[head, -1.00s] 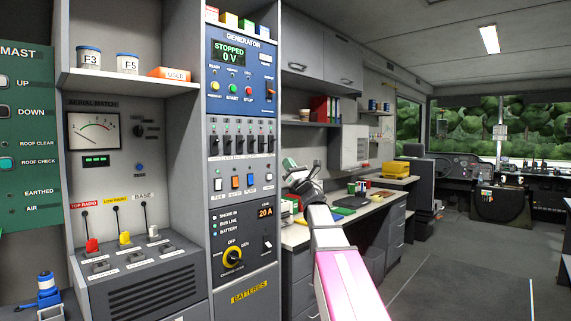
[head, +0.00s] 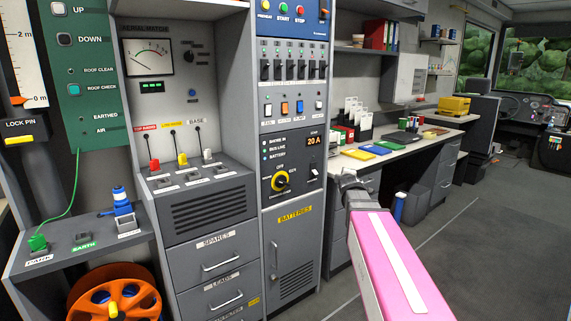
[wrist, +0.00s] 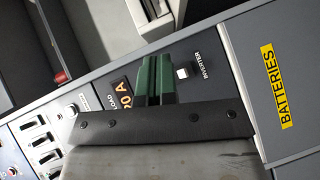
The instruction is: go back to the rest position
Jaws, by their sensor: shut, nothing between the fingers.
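My pink arm (head: 392,262) reaches from the lower right of the head view, and its grey far end (head: 352,192) stands in front of the desk, right of the panel cabinet. The gripper's fingers cannot be made out in the head view. In the wrist view my gripper (wrist: 155,78) shows two green fingers close together, shut and empty. Behind them in the wrist view are the panel with the inverter switch (wrist: 182,72) and the orange load display (wrist: 122,92). I cannot tell the gap between fingers and panel.
The panel cabinet (head: 292,215) and its batteries door stand left of my arm. The desk (head: 345,165) holds coloured folders and a yellow box (head: 454,105). An orange cable reel (head: 85,300) is at lower left. The floor (head: 480,260) at right is clear.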

